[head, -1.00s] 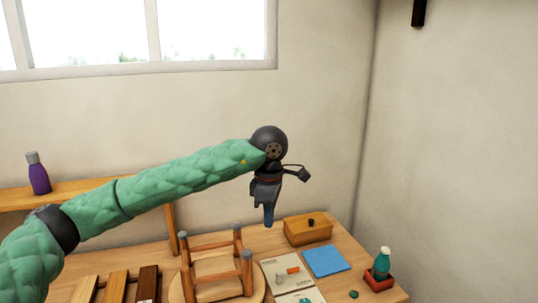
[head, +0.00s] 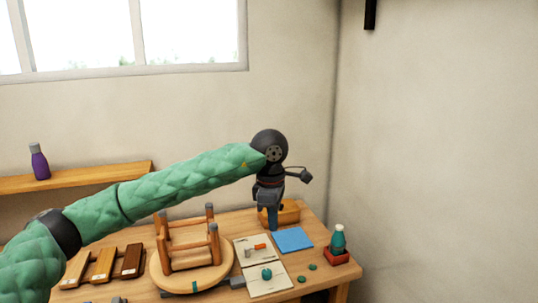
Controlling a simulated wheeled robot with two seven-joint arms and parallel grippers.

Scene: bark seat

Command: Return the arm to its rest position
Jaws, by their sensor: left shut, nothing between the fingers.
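My left arm, in a green quilted sleeve, reaches in from the left of the head view and is held out above the workbench. My left gripper (head: 272,217) hangs down at its end, pointing at the bench, shut and empty. It hides part of a wooden box (head: 290,212) behind it. An upturned wooden stool (head: 190,262) stands with its legs up on a round wooden board (head: 160,277), left of and below the gripper. My right gripper is out of view.
A blue cloth (head: 293,240) and a teal bottle (head: 338,239) in a red tray (head: 338,257) lie to the right. Wood samples (head: 103,264) lie at left. Cards (head: 268,280) with small items lie in front. A purple bottle (head: 39,164) stands on a shelf (head: 90,178).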

